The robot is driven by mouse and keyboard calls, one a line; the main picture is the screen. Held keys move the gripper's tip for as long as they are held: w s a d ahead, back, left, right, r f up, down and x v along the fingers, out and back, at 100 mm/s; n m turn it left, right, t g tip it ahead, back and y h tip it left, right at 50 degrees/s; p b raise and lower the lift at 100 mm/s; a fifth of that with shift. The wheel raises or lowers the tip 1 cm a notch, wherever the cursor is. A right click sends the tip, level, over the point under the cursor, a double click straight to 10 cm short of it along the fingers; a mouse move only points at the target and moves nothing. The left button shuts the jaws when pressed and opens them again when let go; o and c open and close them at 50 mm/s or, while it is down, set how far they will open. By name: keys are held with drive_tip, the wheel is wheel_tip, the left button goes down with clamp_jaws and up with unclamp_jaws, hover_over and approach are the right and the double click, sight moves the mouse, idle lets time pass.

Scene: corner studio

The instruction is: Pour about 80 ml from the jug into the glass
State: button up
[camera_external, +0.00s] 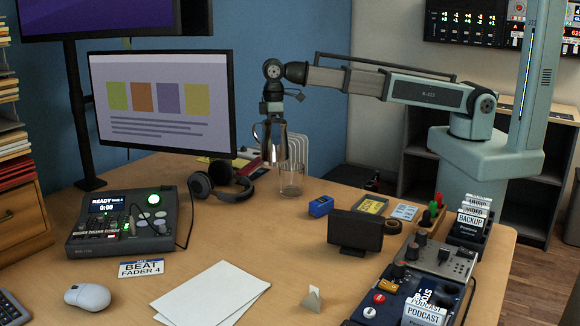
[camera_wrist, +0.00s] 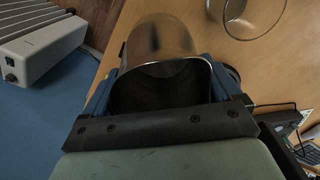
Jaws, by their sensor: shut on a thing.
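My gripper (camera_external: 271,112) is shut on the metal jug (camera_external: 274,145), a shiny steel vessel held upright or nearly so above the desk. The glass (camera_external: 291,179) is a clear tumbler standing on the desk, just right of and below the jug. In the wrist view the jug (camera_wrist: 160,35) fills the middle between my fingers, and its inside looks dark; I cannot tell the liquid level. The glass (camera_wrist: 250,12) shows at the top right of the wrist view, beside the jug and apart from it. I see no stream, and the glass looks empty.
Headphones (camera_external: 219,181) lie left of the glass, below the monitor (camera_external: 163,97). A white ribbed object (camera_wrist: 45,45) is at the wrist view's left. Desk in front of the glass is clear.

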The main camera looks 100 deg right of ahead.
sight(282, 135)
drive_tip(key=shift+a, duration=0.1)
drive_tip(key=shift+s+a+f+t+h, duration=0.2)
drive_tip(key=shift+a+f+h, duration=0.35)
drive_tip(key=shift+h, duration=0.4)
drive_tip(key=shift+s+a+f+t+h, duration=0.2)
drive_tip(key=shift+a+f+h, duration=0.15)
drive_tip(key=shift+a+h, duration=0.45)
drive_tip(key=shift+s+a+t+h, duration=0.1)
drive_tip(key=shift+a+t+h, duration=0.3)
drive_tip(key=shift+h, duration=0.55)
drive_tip(key=h, duration=0.1)
drive_tip(key=a+r+h, duration=0.1)
drive_tip(key=a+h, duration=0.1)
drive_tip(key=shift+s+r+t+h, duration=0.25)
drive_tip(key=shift+r+t+h, duration=0.05)
drive_tip(key=shift+h, duration=0.1)
drive_tip(key=shift+a+f+h, duration=0.1)
drive_tip(key=shift+f+h, duration=0.2)
drive_tip(key=shift+h, duration=0.4)
drive_tip(key=shift+t, duration=0.3)
drive_tip(key=shift+a+r+h, duration=0.15)
drive_tip(key=shift+r+h, duration=0.3)
drive_tip(key=shift+h, duration=0.55)
drive_tip(key=shift+w, duration=0.25)
